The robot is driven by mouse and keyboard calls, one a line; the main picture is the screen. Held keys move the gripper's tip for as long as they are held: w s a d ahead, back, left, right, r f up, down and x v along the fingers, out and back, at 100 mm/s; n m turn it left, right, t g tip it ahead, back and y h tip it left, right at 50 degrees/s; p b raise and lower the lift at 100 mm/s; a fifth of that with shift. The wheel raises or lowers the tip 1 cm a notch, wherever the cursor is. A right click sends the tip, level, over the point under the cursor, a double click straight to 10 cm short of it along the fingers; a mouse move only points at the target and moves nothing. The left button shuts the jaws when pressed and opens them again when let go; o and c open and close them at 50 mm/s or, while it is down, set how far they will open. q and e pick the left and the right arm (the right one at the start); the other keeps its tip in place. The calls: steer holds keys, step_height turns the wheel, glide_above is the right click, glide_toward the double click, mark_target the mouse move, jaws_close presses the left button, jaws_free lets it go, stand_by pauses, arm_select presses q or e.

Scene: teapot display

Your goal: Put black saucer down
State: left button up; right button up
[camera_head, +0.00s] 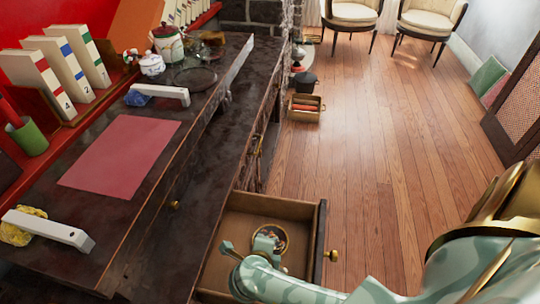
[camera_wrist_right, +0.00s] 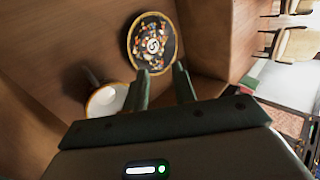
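The black saucer (camera_wrist_right: 155,42), with a gold rim and colourful pattern, shows face-on just beyond my right fingertips in the right wrist view. In the head view it (camera_head: 284,240) is in the open wooden drawer (camera_head: 222,232), partly hidden by my right gripper (camera_head: 265,240). The right gripper (camera_wrist_right: 161,72) is over the drawer with its fingers apart. The saucer's near rim shows between the fingertips, with no clear grip on it. Whether the saucer rests flat on the drawer bottom is hard to tell. My left gripper is not in view.
A white gold-rimmed cup (camera_wrist_right: 107,99) is beside the saucer. The dark cabinet top (camera_head: 215,75) bears a red mat (camera_head: 120,155), a teapot (camera_head: 167,43) and white bars (camera_head: 158,95). A small crate (camera_head: 305,107) stands on the floor. Open floor lies right of the drawer.

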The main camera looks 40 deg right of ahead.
arm_select(q)
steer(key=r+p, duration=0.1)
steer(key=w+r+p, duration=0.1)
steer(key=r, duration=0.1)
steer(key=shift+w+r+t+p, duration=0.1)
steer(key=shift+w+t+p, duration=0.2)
steer(key=shift+p, duration=0.1)
arm_select(e)
steer(key=v, duration=0.7)
steer(key=shift+s+a+r, duration=0.15)
steer(key=shift+s+r, duration=0.05)
steer(key=shift+r, duration=0.1)
